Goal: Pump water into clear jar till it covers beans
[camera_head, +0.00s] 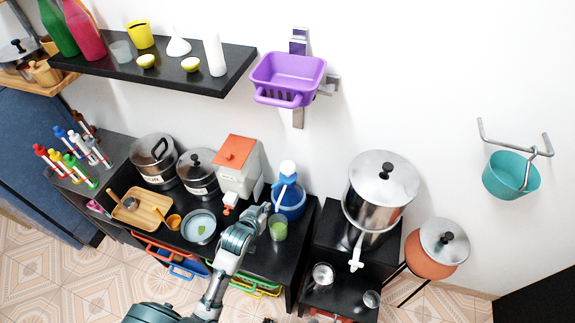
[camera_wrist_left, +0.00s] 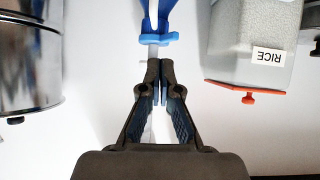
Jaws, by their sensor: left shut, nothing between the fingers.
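A small clear jar (camera_head: 278,229) with green contents, likely the beans, stands in front of the bottle; I cannot make out any water level. My left gripper (camera_head: 262,212) is shut and empty, left of the jar and close to the bottle. In the left wrist view its fingertips (camera_wrist_left: 159,70) are together below the nozzle; I cannot tell whether they touch it. My right gripper is not in view.
A dispenser (camera_head: 239,168) with an orange lid stands left of the bottle; its label reads RICE in the left wrist view (camera_wrist_left: 255,45). A bowl (camera_head: 199,228), two lidded pots and a wooden tray (camera_head: 127,214) crowd the counter. A steel urn (camera_head: 379,195) stands at right.

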